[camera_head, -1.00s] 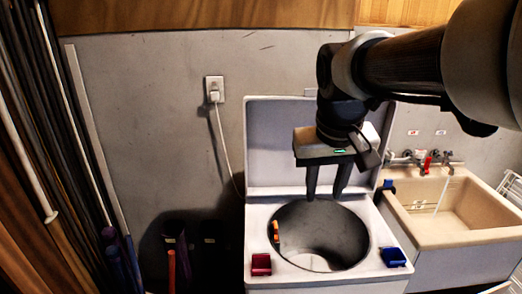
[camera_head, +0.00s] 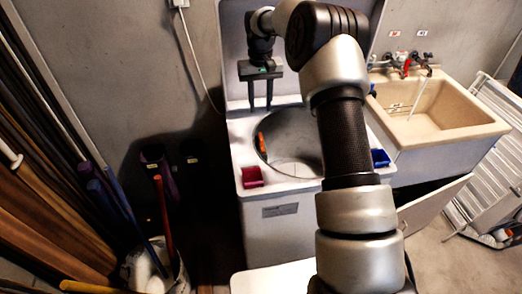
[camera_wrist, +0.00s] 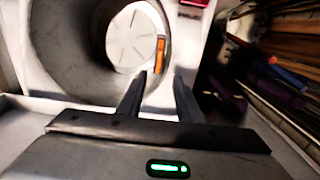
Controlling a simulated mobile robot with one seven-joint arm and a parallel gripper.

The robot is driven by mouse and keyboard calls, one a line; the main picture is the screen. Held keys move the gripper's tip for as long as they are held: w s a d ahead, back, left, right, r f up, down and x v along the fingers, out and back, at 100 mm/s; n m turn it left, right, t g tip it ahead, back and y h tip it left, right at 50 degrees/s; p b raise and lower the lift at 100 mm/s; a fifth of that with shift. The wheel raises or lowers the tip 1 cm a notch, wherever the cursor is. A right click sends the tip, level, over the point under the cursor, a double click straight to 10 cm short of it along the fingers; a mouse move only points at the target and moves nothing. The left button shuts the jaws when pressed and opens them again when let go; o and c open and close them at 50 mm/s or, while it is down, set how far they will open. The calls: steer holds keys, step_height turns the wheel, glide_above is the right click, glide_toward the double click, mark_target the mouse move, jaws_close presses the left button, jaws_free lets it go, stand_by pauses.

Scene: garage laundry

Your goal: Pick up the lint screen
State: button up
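A small orange piece (camera_head: 262,142), which looks like the lint screen, sits against the left inner wall of the round drum opening in the white washer (camera_head: 243,130). In the wrist view the orange piece (camera_wrist: 160,48) stands along the drum's inner edge, just beyond my fingertips. My gripper (camera_head: 261,108) points down above the back left rim of the opening, with its fingers apart and nothing between them. In the wrist view my gripper (camera_wrist: 160,78) is also open and empty, and its fingers do not touch the orange piece.
A red box (camera_head: 252,177) and a blue box (camera_head: 380,158) sit on the washer top beside the opening. The raised lid (camera_head: 236,60) stands close behind my gripper. A beige sink (camera_head: 430,110) is at right. Poles and a bucket (camera_head: 160,270) stand at left.

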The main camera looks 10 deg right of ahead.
glide_above(261, 136)
step_height(261, 136, down, 9)
steer(key=shift+w+a+r, duration=0.1)
steer(key=shift+f+p, duration=0.7)
steer(key=shift+f, duration=2.05)
jaws_close()
